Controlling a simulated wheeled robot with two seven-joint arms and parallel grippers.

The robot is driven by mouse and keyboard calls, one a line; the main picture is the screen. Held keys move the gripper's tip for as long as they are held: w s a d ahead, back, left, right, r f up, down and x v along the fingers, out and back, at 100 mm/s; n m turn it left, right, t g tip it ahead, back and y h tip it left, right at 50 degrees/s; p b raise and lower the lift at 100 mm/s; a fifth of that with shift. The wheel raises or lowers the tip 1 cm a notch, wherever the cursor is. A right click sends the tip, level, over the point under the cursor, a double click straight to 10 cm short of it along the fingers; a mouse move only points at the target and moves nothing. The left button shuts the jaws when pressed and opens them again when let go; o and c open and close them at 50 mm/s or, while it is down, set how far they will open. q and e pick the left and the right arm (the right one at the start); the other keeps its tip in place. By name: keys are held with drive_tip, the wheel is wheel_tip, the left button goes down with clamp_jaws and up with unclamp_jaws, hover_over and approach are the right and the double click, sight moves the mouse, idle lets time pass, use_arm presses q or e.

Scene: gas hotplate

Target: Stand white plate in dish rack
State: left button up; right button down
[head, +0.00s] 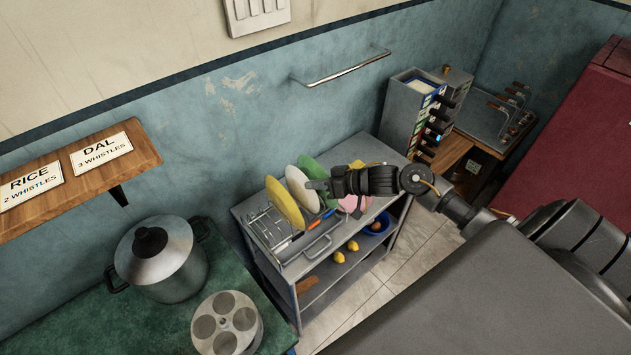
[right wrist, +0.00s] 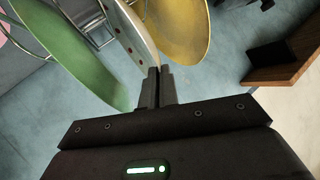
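The white plate (head: 302,189) stands on edge, slightly tilted, in the wire dish rack (head: 268,229) between a yellow plate (head: 284,203) and a green plate (head: 313,168). My right gripper (head: 314,186) reaches in from the right at the white plate's upper rim. In the right wrist view, the fingers (right wrist: 158,76) are close together, with the rim of the white plate (right wrist: 128,34) at their tips; they look shut on it. The plate's lower edge and its rack slot are largely hidden. My left gripper is not in view.
The rack is on a grey metal trolley (head: 345,240) against the blue wall. The green plate (right wrist: 72,58) and yellow plate (right wrist: 183,30) flank the fingers closely. A steel pot (head: 160,262) stands on the green counter at left. A towel rail (head: 345,72) is on the wall.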

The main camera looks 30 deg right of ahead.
drive_tip(key=shift+f+b, duration=0.4)
drive_tip(key=shift+f, duration=0.6)
drive_tip(key=c, duration=1.6)
unclamp_jaws()
drive_tip(key=shift+s+d, duration=0.2)
drive_tip(key=shift+b+v, duration=1.35)
drive_tip(key=shift+v, duration=3.8)
